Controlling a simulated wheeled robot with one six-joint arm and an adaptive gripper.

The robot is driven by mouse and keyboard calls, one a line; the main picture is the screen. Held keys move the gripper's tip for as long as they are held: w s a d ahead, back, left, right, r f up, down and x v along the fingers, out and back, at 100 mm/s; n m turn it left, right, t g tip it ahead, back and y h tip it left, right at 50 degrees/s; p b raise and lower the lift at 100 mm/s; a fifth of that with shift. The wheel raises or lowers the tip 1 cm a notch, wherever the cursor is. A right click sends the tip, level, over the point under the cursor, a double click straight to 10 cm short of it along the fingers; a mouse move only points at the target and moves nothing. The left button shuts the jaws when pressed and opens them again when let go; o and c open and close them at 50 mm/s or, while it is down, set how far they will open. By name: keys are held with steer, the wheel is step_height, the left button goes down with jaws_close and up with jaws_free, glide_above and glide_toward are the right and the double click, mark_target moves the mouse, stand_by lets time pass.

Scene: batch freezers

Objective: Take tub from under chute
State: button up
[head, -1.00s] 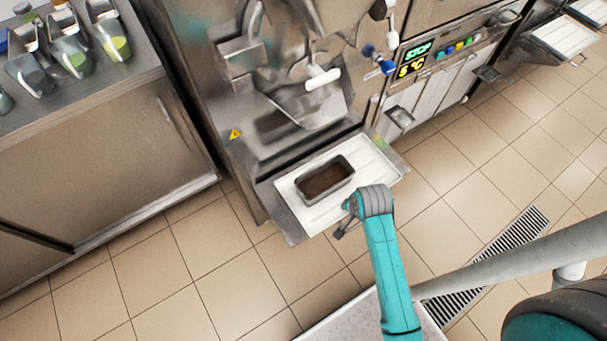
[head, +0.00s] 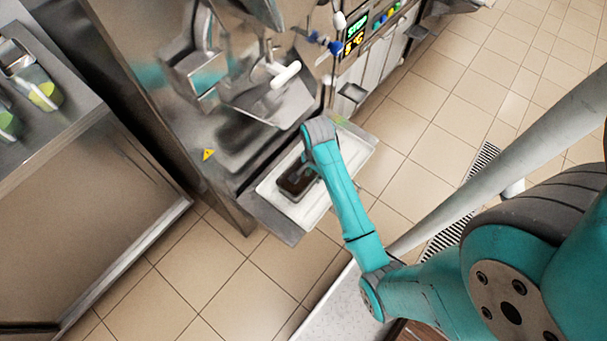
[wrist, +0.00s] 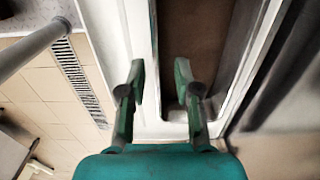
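The tub (head: 288,193) is a dark metal rectangular pan with brown contents. It sits on a white tray (head: 311,212) under the machine's metal chute (head: 283,101). In the wrist view the tub's rim (wrist: 154,50) runs up the middle. My gripper (wrist: 160,85) is open, with its two fingers apart at the near end of the tub. The left finger is over the white tray, and the right finger overlaps the tub's corner. Whether either finger touches the tub, I cannot tell. In the head view my arm hides part of the tub's right side.
The batch freezer with a lit display (head: 355,35) stands behind the tray. A steel counter (head: 50,110) with containers is at the left. Tiled floor (head: 215,285) is open in front, with a drain grate (head: 465,205) at the right.

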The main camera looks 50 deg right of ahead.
mark_target(314, 185)
steer(key=shift+f, duration=2.7)
steer(key=shift+c, duration=0.2)
steer(key=shift+s, duration=0.1)
jaws_close()
